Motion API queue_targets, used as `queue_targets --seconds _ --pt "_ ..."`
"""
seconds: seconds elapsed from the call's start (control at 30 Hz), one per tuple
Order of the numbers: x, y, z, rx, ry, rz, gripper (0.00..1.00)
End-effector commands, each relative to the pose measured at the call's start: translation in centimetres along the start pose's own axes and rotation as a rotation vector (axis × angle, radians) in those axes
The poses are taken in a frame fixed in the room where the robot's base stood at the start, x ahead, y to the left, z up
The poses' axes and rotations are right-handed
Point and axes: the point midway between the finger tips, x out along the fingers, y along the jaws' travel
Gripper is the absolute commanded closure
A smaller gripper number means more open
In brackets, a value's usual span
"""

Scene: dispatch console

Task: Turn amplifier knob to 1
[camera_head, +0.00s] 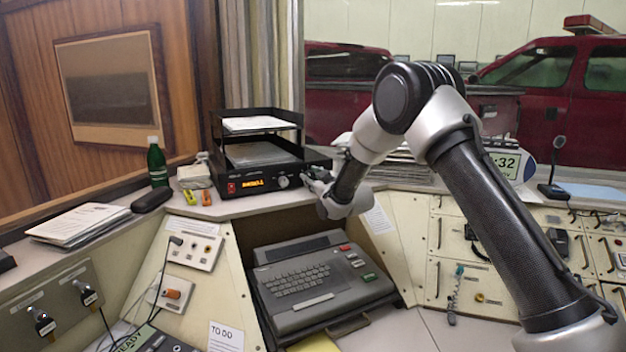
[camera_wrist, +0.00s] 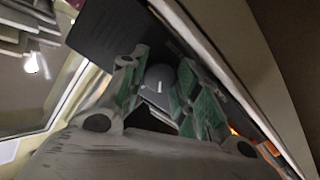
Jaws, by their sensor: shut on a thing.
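The amplifier (camera_head: 220,187) is a black box on the console's upper ledge in the head view. Its front has a red switch at the left, a lit orange display (camera_head: 253,183) and a silver knob (camera_head: 283,182) to the right of it. My gripper (camera_head: 308,178) is at the right end of the amplifier's front. In the wrist view, my gripper (camera_wrist: 160,88) has its green-padded fingers on either side of a round grey amplifier knob (camera_wrist: 160,77) with a pale mark, and is shut on it. The knob's numbers cannot be read.
Black paper trays (camera_head: 258,135) stand on the amplifier. A green bottle (camera_head: 156,162), a black case and small coloured items are to its left. A grey keyboard terminal (camera_head: 315,283) sits below. A clock and a desk microphone (camera_head: 555,170) are to the right.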

Motion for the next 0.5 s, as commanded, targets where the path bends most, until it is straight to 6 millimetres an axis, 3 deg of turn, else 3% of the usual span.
queue_targets --seconds 0.5 --pt "-0.03 -0.05 0.06 -0.202 -0.015 0.001 0.92"
